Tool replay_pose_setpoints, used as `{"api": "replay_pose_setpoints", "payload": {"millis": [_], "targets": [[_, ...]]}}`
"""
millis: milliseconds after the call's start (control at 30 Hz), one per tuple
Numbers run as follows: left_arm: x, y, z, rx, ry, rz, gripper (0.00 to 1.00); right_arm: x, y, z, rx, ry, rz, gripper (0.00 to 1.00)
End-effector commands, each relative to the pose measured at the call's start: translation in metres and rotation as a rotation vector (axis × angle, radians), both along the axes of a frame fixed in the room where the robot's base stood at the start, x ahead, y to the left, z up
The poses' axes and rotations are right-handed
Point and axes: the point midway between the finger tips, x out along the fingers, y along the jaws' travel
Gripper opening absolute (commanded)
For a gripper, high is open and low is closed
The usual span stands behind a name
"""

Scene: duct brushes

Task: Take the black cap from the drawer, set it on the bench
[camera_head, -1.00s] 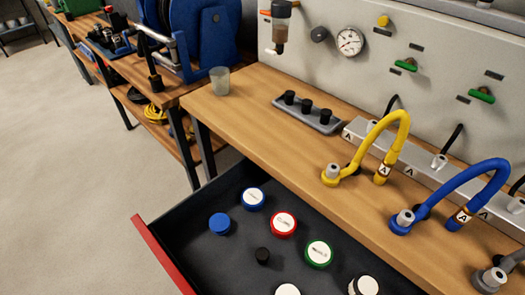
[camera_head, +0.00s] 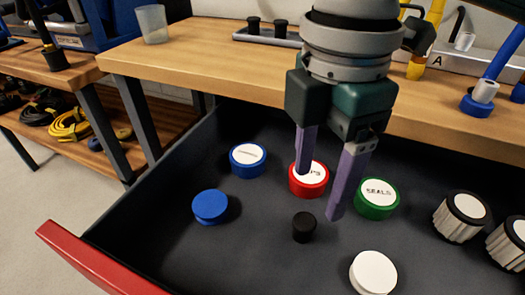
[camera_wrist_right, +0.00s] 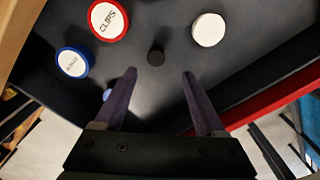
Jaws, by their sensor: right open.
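The small black cap (camera_head: 304,227) stands on the floor of the open drawer (camera_head: 150,250). It also shows in the right wrist view (camera_wrist_right: 156,57), beyond and between my fingertips. My right gripper (camera_head: 318,197) is open and empty, with its two purple fingers pointing down above the drawer, apart from the cap. In the right wrist view the gripper (camera_wrist_right: 160,75) has nothing between its fingers. The wooden bench (camera_head: 220,62) is behind the drawer. My left gripper is not in view.
Around the cap are a red-rimmed tin (camera_head: 309,186), a green-rimmed tin (camera_head: 377,198), a blue-rimmed tin (camera_head: 248,160), a blue cap (camera_head: 210,206) and a white cap (camera_head: 373,272). A cup (camera_head: 152,24) and a grey tray (camera_head: 262,36) stand on the bench.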

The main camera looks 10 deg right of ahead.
Motion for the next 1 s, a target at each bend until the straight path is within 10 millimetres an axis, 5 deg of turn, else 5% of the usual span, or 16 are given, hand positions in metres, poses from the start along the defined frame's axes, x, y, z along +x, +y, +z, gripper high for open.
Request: {"api": "replay_pose_setpoints", "payload": {"millis": [600, 933, 1000], "targets": [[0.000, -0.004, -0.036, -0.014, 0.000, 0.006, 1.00, 0.007, 0.006, -0.088, 0.000, 0.000, -0.001, 0.72], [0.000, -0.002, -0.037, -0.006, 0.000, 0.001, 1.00, 0.007, 0.006, -0.095, 0.001, -0.003, -0.001, 0.72], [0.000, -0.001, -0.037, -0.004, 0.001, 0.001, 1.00, 0.007, 0.005, -0.095, 0.001, -0.003, -0.001, 0.65]]}}
